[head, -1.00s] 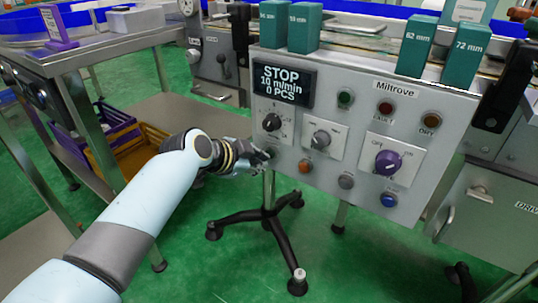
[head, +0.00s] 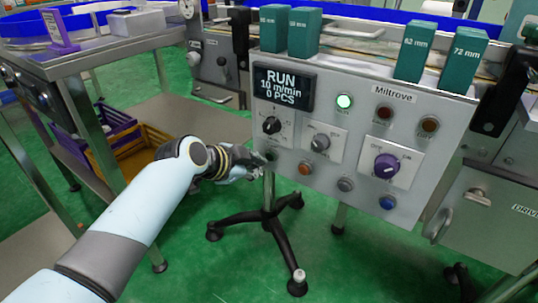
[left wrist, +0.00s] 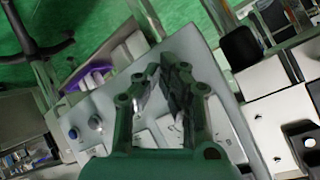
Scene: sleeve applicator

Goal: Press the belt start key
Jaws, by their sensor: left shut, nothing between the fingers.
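The control panel (head: 330,180) stands in front of me, marked Miltrove. Its display (head: 284,88) reads RUN, 10 m/min, 0 PCS. The green lamp (head: 344,101) on the panel is lit. A dark green key (head: 271,155), which looks like the belt start key, sits at the panel's lower left. My left gripper (head: 259,164) is shut and empty, its fingertips just left of and below this key. Whether they touch it I cannot tell. In the left wrist view the shut fingers (left wrist: 164,75) point at the panel face. My right gripper is not in view.
The panel also carries an orange button (head: 305,168), a grey button (head: 345,184), a blue button (head: 388,202) and a purple knob (head: 386,164). Several teal blocks (head: 464,60) stand on top. A steel table (head: 110,62) and a yellow crate (head: 140,150) are left.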

